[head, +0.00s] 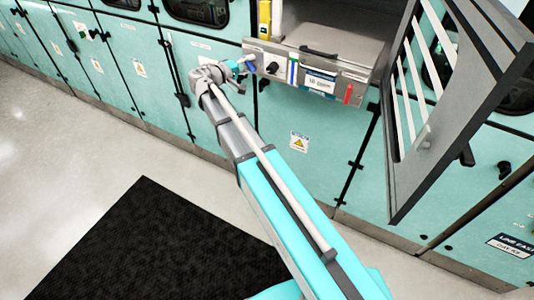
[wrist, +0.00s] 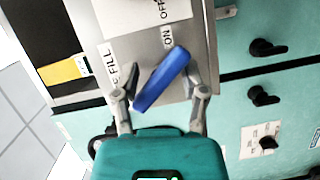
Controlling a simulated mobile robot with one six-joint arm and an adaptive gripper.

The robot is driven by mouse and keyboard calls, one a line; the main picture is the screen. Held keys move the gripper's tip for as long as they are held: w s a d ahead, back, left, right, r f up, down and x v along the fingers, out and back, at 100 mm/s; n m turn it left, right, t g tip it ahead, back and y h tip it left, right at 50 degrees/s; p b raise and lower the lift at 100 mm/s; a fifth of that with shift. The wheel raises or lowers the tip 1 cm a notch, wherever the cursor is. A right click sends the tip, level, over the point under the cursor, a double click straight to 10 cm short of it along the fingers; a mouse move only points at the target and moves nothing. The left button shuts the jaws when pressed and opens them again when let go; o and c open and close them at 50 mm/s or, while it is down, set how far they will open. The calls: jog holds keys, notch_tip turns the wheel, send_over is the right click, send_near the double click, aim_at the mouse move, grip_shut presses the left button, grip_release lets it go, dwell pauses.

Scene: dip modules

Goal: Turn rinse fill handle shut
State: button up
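The rinse fill handle is a blue lever (wrist: 162,80) on a grey metal panel, and it lies slantwise in the wrist view. Its upper end is near the ON label (wrist: 168,38) and its lower end is toward the FILL label (wrist: 109,64). My gripper (wrist: 158,92) is open, with one finger on each side of the lever. The left finger is close to the lever's lower end; I cannot tell if it touches. In the head view my gripper (head: 241,67) is at the panel's left end, partly covering the blue handle (head: 251,63).
A hinged grey door (head: 440,110) stands open to the right of the panel. A red handle (head: 349,94) and black knobs (head: 273,67) are on the same panel. Teal cabinets (head: 150,75) line the wall. A black mat (head: 150,245) lies on the clear floor.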

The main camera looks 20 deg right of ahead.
jog(key=shift+f+n+h+b, duration=0.1)
jog(key=shift+n+h+b, duration=0.4)
jog(key=shift+n, duration=0.5)
jog(key=v, duration=1.4)
jog(key=s+d+f+m+g+y, duration=0.1)
jog(key=s+d+f+g+y, duration=0.4)
jog(key=d+f, duration=0.45)
jog(key=s+d+f+m+g+y, duration=0.1)
jog(key=s+f+y, duration=0.3)
jog(key=s, duration=0.3)
jog(key=s+d+f+m+y, duration=0.2)
jog(key=s+f+y, duration=0.2)
jog(key=s, duration=0.3)
jog(key=shift+g+y, duration=0.4)
jog(key=shift+y, duration=0.2)
jog(key=shift+f, duration=0.1)
jog(key=shift+w+a, duration=0.1)
